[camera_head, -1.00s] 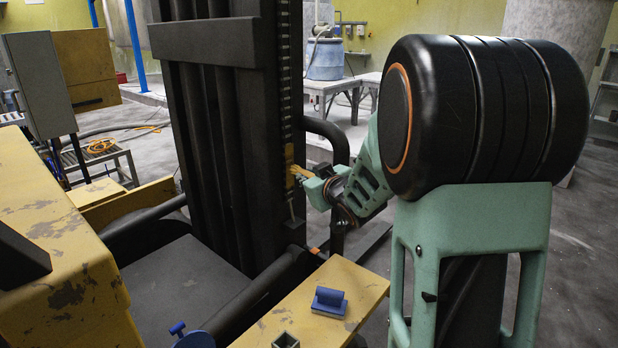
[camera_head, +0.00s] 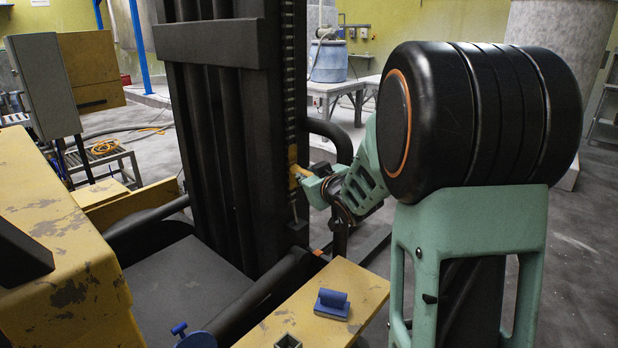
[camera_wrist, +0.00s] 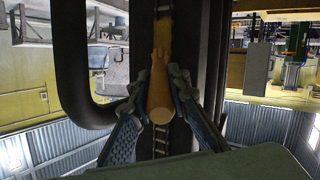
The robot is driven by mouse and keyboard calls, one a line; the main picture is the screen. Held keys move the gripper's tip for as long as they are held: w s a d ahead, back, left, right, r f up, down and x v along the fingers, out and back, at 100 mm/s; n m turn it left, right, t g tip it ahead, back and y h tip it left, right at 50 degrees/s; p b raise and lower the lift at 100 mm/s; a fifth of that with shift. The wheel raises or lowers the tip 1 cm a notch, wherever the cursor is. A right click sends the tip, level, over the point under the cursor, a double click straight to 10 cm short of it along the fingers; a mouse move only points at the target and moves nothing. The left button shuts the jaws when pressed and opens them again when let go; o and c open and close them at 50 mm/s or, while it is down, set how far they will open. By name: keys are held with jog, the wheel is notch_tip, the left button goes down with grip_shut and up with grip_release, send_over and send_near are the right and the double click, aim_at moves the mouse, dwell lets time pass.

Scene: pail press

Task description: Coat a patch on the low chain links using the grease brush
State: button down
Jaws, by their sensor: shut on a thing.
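My gripper (camera_wrist: 160,102) is shut on the grease brush (camera_wrist: 159,84), a tan-orange piece between the two fingers. In the head view the brush (camera_head: 296,174) points left at the lower part of the dark mast, and my gripper (camera_head: 308,183) is just right of it. The chain (camera_head: 290,100) runs vertically down the mast; its links (camera_wrist: 161,138) also show behind the brush in the wrist view. An amber patch (camera_head: 292,154) lies on the low chain links just above the brush. The brush tip appears at the chain; I cannot tell whether it touches.
A black curved bar (camera_head: 335,140) stands right of the chain, close to my gripper. A yellow ledge (camera_head: 365,285) in front carries a blue block (camera_head: 331,302). A yellow body (camera_head: 60,240) fills the left. Open floor lies at the right.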

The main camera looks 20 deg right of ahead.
jog(key=shift+r, duration=0.15)
notch_tip(320, 180, up, 4)
jog(key=p, duration=0.3)
jog(key=shift+f+b, duration=1.85)
jog(key=shift+f, duration=0.35)
jog(key=shift+r, duration=0.1)
jog(key=shift+s+d, duration=0.1)
jog(key=shift+s+d+p, duration=0.3)
jog(key=shift+s+d, duration=0.2)
jog(key=shift+s, duration=0.3)
jog(key=shift+s+d+p, duration=0.25)
jog(key=shift+s+d, duration=0.3)
jog(key=shift+s, duration=0.25)
jog(key=shift+s+d+p, duration=0.3)
jog(key=shift+s+d, duration=0.2)
jog(key=shift+s, duration=0.3)
